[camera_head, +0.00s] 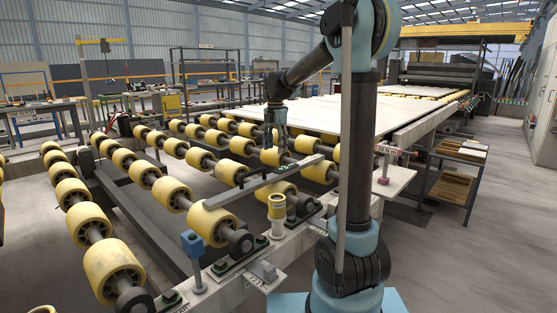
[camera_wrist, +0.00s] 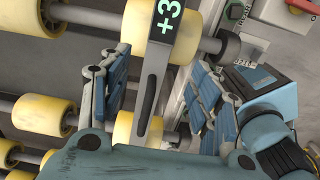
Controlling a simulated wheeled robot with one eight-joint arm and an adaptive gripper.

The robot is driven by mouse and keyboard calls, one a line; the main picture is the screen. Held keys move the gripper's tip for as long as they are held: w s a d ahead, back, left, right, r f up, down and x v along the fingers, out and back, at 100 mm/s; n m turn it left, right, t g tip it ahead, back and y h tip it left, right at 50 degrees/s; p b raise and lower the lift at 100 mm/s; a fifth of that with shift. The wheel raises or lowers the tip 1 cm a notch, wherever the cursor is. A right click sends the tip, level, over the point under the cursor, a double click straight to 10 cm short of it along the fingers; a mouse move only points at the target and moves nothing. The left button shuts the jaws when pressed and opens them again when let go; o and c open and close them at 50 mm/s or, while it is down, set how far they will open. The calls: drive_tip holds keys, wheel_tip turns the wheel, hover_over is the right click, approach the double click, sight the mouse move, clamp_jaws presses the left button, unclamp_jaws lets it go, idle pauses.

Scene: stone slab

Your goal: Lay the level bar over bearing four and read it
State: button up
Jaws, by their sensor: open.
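The level bar (camera_head: 262,183) is a long flat grey bar. In the head view it lies slantwise across the yellow rollers near the bearing row. In the wrist view the bar (camera_wrist: 149,92) has a dark slot and a dark display with green characters, of which "+3" shows; the rest is cut off. My gripper (camera_head: 277,148) is above the bar in the head view. Its two blue-padded fingers (camera_wrist: 155,95) are spread, one on each side of the bar, with gaps. Black bearings (camera_head: 240,242) sit along the near rail; I cannot tell which is bearing four.
A yellow-and-white cylinder (camera_head: 277,213) and a blue post (camera_head: 193,257) stand by the near rail. A small grey block (camera_head: 264,271) lies on a ledge there. A red-handled tool (camera_head: 390,151) is right of my arm.

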drive_tip(key=s+d+f+m, duration=0.1)
drive_tip(key=s+d+m, duration=0.3)
drive_tip(key=s, duration=0.3)
drive_tip(key=s+d+f+m+t, duration=0.1)
drive_tip(key=s+d+m, duration=0.2)
drive_tip(key=s+m, duration=0.25)
drive_tip(key=s+d+f+m, duration=0.1)
drive_tip(key=s+d+m, duration=0.3)
drive_tip(key=s, duration=0.4)
drive_tip(key=s+d+f+m, duration=0.2)
drive_tip(key=s+f+m, duration=0.4)
drive_tip(key=s+f, duration=0.1)
drive_tip(key=s+d+f+m+t, duration=0.1)
drive_tip(key=s+d+f+m, duration=0.2)
drive_tip(key=s+f+m, duration=0.4)
drive_tip(key=s, duration=0.2)
drive_tip(key=shift+s, duration=0.4)
